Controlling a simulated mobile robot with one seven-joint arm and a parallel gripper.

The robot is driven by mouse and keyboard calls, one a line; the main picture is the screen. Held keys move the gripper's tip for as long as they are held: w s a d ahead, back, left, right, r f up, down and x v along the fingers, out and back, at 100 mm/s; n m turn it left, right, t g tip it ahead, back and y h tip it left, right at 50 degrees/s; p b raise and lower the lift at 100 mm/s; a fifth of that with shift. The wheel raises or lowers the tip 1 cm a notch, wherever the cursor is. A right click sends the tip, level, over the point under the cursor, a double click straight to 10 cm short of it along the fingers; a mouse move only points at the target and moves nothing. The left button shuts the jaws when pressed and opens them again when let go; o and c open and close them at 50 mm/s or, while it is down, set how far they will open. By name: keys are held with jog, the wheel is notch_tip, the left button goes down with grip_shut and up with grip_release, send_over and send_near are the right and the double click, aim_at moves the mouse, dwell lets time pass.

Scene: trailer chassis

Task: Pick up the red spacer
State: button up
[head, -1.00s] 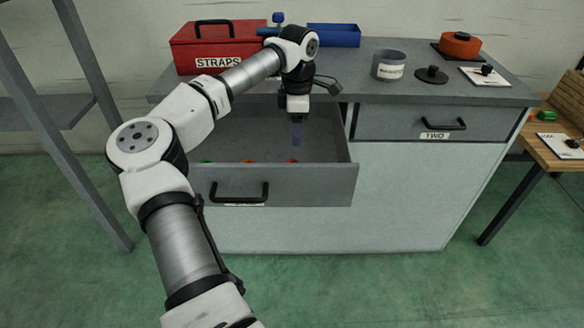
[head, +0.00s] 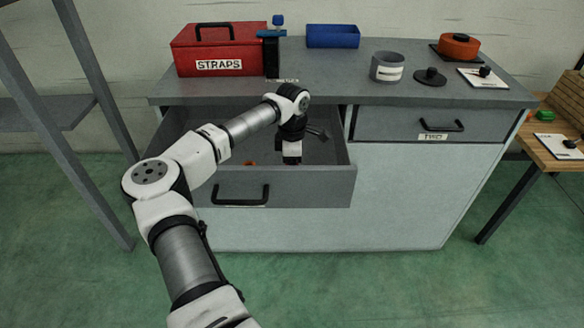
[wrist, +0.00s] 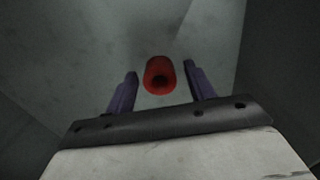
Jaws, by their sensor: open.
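The red spacer (wrist: 159,75) is a short red cylinder with a dark hole in its end. In the wrist view it lies on the drawer floor, just ahead of and between the two purple fingers of my gripper (wrist: 160,82). A gap shows between the spacer and each finger. My gripper is open and empty. In the head view my gripper's wrist (head: 292,150) is down inside the open drawer (head: 322,187); the fingers and the red spacer are hidden there behind the drawer front.
An orange piece (head: 250,163) lies in the drawer to the left. On the worktop above stand a red STRAPS box (head: 185,58), a dark clamp (head: 271,52), a blue bin (head: 333,37) and a grey cup (head: 387,67). Drawer TWO (head: 385,122) is shut.

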jog(key=shift+c, duration=0.4)
grip_shut()
jog(key=shift+r, duration=0.1)
